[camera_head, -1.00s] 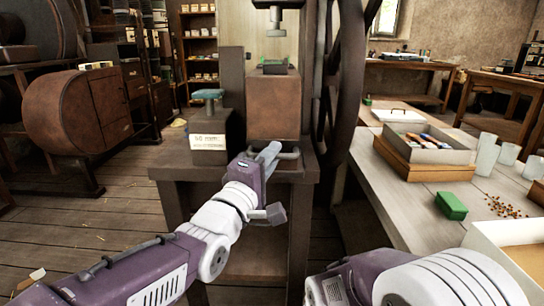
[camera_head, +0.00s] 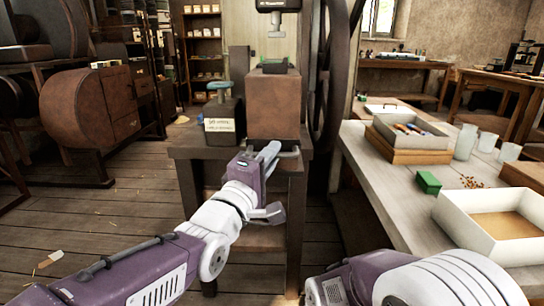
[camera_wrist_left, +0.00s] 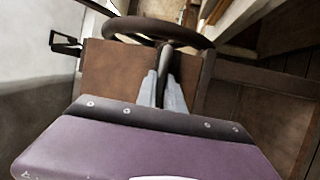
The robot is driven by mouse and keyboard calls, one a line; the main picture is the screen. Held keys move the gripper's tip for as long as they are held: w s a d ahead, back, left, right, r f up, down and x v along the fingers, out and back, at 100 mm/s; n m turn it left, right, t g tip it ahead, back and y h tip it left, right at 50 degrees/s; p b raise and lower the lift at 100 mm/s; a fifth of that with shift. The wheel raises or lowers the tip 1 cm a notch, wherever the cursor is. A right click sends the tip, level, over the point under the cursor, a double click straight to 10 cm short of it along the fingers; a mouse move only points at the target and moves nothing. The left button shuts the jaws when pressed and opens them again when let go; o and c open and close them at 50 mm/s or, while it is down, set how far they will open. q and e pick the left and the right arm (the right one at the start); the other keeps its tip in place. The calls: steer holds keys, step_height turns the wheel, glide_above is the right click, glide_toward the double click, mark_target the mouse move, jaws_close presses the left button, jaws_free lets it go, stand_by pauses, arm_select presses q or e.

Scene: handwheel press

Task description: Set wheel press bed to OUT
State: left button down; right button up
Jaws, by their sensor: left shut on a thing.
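The press bed is a rusty brown block (camera_head: 273,105) with a green piece (camera_head: 274,66) on top, on the dark press stand (camera_head: 205,152). A bar handle (camera_head: 290,154) is at the block's front, close to the stand's front edge. My left gripper (camera_head: 267,153) is shut on this handle. In the left wrist view the fingers (camera_wrist_left: 161,80) close on a dark bar (camera_wrist_left: 165,58) in front of the brown block (camera_wrist_left: 112,68). The handle is partly hidden by the fingers. My right gripper is out of view; only its purple and white arm shows.
The large dark handwheel (camera_head: 334,75) stands right of the block. A labelled dark box (camera_head: 222,127) stands left of it. A wooden table (camera_head: 385,198) with an open white box (camera_head: 490,245) and a green box (camera_head: 428,182) is at right. Open plank floor lies at left.

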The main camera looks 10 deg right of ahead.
arm_select(q)
steer(key=shift+f, duration=0.2)
steer(key=c, duration=1.8)
jaws_free()
steer(key=shift+c, duration=0.2)
steer(key=o, duration=0.4)
steer(key=shift+s+r, duration=0.1)
steer(key=shift+s, duration=0.1)
steer(key=shift+a, duration=0.1)
steer(key=p+v, duration=0.2)
steer(key=v, duration=0.7)
steer(key=shift+p, duration=0.35)
